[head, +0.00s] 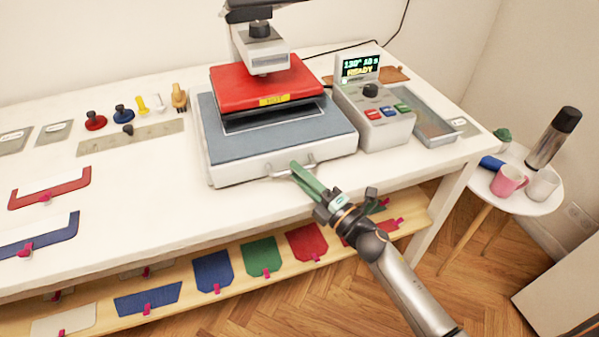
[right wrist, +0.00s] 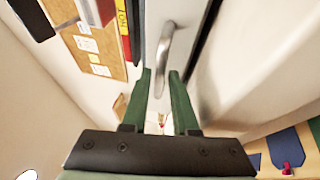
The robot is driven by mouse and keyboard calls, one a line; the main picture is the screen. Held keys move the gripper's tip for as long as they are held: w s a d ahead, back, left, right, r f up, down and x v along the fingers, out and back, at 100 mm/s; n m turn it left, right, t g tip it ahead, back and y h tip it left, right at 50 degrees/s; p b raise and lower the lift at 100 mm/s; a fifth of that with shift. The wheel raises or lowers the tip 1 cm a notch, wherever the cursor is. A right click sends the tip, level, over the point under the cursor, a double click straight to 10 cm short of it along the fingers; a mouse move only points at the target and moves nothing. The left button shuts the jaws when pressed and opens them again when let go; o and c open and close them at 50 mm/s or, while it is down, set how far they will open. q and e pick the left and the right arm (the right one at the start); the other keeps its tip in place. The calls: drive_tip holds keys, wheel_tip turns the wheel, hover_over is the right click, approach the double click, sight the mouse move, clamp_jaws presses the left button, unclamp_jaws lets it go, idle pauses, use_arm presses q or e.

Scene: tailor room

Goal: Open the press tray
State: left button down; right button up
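The heat press has a red upper plate (head: 264,84) above a white tray (head: 226,173) with a grey pad. A curved metal handle (head: 278,173) sticks out from the tray's front face. My right gripper (head: 298,169) has its green fingers at the handle's right part. In the right wrist view, the handle (right wrist: 167,45) lies just beyond the fingertips (right wrist: 160,74), in line with the gap between them. The exact contact with the handle is unclear. My left gripper is out of view.
A control box (head: 372,111) with a lit "READY" screen stands right of the press. Stamps and coloured knobs (head: 124,113) sit to the left. A shelf (head: 225,282) with coloured fabric pieces runs below the table. A side table (head: 535,198) with cups stands at right.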

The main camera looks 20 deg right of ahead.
clamp_jaws()
idle(1.5)
